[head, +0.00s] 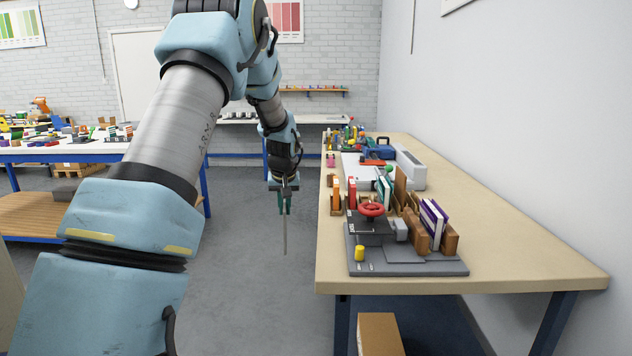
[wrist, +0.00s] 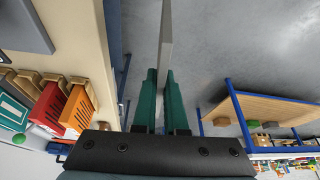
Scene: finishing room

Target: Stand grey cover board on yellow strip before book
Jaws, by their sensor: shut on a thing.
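My gripper (head: 285,203) hangs over the open floor left of the long table, jaws pointing down. Its green fingers are shut on the grey cover board (head: 285,235), which shows nearly edge-on as a thin upright strip. In the wrist view the board (wrist: 166,35) extends out from between the fingers (wrist: 160,78). Books stand between brown blocks on the table: an orange book (wrist: 76,107), a red book (wrist: 49,106), a teal book (head: 383,187) and a purple-and-white book (head: 432,218). I cannot make out the yellow strip.
The table (head: 500,235) has bare room on its right side. A press with a red handwheel (head: 371,209) and a yellow knob (head: 359,253) stands on a grey base near the front. A cluttered blue-legged bench (head: 70,152) is left.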

